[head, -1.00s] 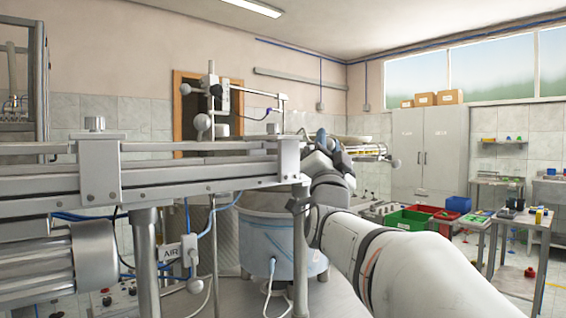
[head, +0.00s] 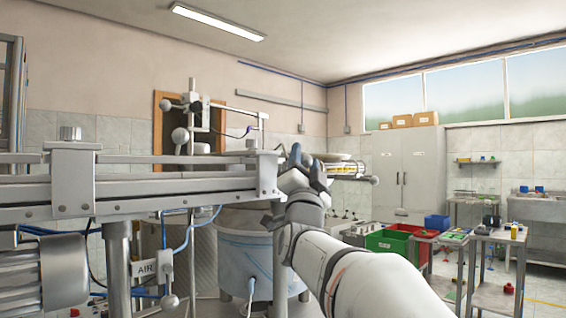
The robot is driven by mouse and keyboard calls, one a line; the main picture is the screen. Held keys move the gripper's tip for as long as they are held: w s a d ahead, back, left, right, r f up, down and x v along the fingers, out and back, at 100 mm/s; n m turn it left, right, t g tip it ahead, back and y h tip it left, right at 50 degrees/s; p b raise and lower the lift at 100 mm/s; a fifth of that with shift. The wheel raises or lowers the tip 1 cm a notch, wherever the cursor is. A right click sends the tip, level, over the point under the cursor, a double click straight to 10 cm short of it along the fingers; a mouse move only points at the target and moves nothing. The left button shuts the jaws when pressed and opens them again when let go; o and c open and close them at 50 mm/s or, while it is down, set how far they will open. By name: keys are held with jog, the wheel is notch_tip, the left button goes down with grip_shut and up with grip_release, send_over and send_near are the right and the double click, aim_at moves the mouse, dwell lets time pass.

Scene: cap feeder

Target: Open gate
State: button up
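My gripper (head: 303,165) is at the right end of the metal feeder rail (head: 150,187), just beyond the clamp block (head: 268,173) there. It is dark and small in the picture, seen from behind along my white arm, so its fingertips and any contact are hidden. A round feeder part with a yellowish edge (head: 343,170) shows to the right of it. No part stands out clearly as the gate; I cannot tell which one it is or how it is set.
A large bowl or drum (head: 245,255) stands below the rail. An upright post with ball knobs (head: 192,115) rises behind it. A metal leg (head: 118,270) and an AIR valve (head: 146,269) are at left. Green (head: 389,241) and red bins stand at right.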

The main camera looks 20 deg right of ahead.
jog(key=shift+b+v, duration=0.3)
jog(key=shift+v, duration=3.65)
